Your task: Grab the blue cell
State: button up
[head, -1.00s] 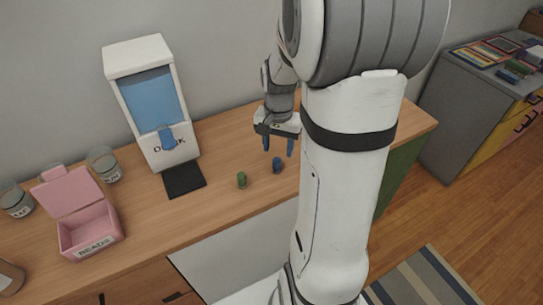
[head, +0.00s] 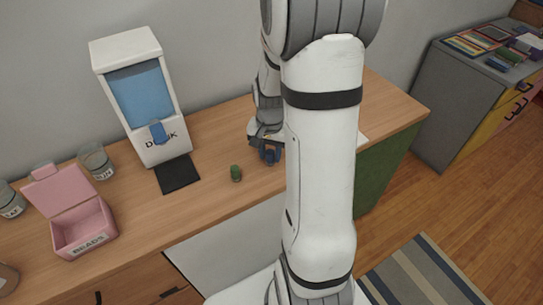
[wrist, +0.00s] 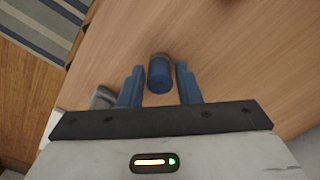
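The blue cell (wrist: 159,72) is a small dark blue cylinder on the wooden counter. In the wrist view it sits between the two blue fingers of my gripper (wrist: 159,86), near their tips. The fingers are open, with a gap on each side of the cell, narrower on the right. In the head view my gripper (head: 269,156) is low over the counter, and its blue fingers blend with the cell, so the cell is hard to make out there.
A drink dispenser (head: 133,75) with a dark tray (head: 177,173), a pink beads box (head: 82,228) and glass jars (head: 98,162) stand further left. A grey cabinet (head: 460,105) is at the right.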

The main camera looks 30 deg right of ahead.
grip_shut()
